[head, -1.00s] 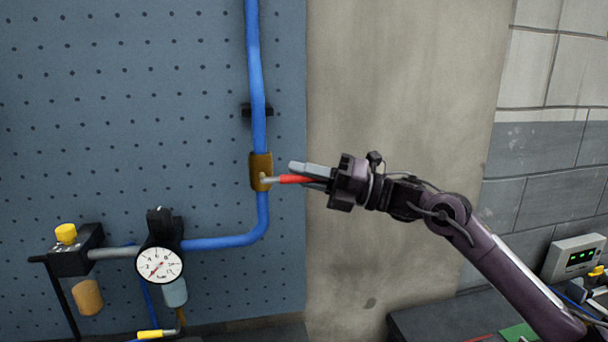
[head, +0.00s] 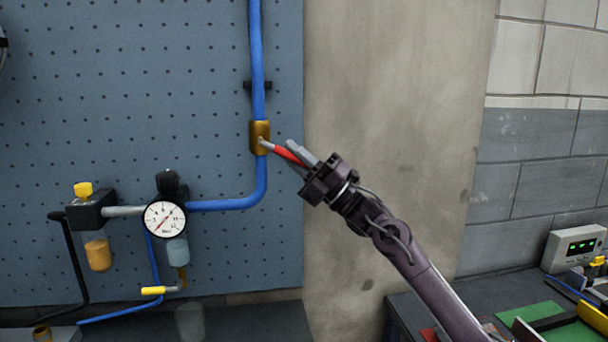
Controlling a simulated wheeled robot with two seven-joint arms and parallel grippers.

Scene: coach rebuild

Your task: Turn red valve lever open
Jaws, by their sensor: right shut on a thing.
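The red valve lever (head: 284,153) is on a brass valve body (head: 260,138) in the blue vertical pipe (head: 258,60). The lever slants down to the right from the valve, between crosswise and in line with the pipe. My right gripper (head: 300,159) is shut on the lever's red handle from the lower right. Its fingers hide the handle's outer end. My left gripper is not in view.
A pressure gauge (head: 165,219) and a yellow-knobbed fitting (head: 90,209) sit at the lower left on the blue pegboard (head: 120,90). A grey box with green lights (head: 573,247) stands at the right on the bench.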

